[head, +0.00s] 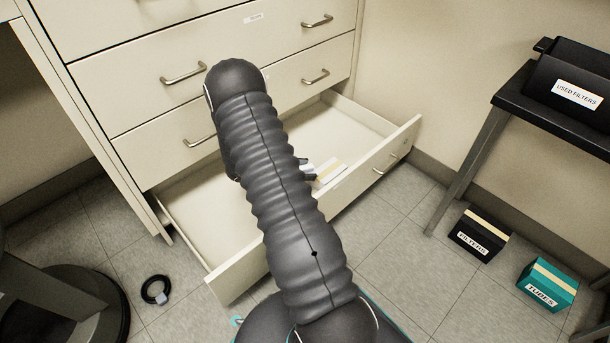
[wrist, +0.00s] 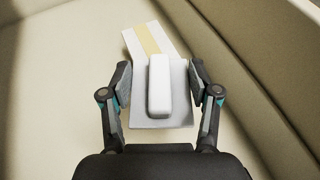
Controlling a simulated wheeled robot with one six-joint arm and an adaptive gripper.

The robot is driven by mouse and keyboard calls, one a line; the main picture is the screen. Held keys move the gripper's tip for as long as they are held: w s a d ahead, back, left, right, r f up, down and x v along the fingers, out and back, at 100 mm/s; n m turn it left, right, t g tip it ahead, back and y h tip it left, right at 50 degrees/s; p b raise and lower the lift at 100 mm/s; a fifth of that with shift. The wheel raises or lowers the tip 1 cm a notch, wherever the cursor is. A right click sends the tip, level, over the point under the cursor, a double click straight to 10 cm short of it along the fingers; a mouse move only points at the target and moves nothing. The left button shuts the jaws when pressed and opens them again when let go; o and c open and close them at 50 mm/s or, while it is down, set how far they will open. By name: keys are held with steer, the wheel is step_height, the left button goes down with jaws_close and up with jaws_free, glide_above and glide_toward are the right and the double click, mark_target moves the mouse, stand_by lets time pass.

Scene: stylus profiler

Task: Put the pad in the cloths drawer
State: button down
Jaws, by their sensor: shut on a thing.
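The pad (wrist: 159,87), a white block on a pale grey flat piece, is between the fingers of my gripper (wrist: 159,82) in the wrist view. My gripper is shut on it, inside the open bottom drawer (head: 355,190). A pale folded cloth with a yellow stripe (wrist: 147,38) shows just beyond the pad, and also in the head view (head: 328,173). I cannot tell whether the pad touches the cloth or the drawer floor. In the head view my arm hides most of the gripper and the pad. No readable label shows on the open drawer.
Shut drawers with bar handles (head: 315,76) rise above the open one. A black stand (head: 540,112) with a "USED FILTERS" bin (head: 575,80) is at right. A black "FILTERS" box (head: 480,232) and a teal "TUBES" box (head: 548,283) stand on the floor.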

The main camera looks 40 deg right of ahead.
steer(key=shift+f, duration=1.2)
steer(key=shift+f, duration=0.45)
steer(key=shift+c, duration=1.3)
jaws_free()
steer(key=shift+r, duration=0.6)
steer(key=p+v, duration=0.1)
steer(key=v, duration=1.1)
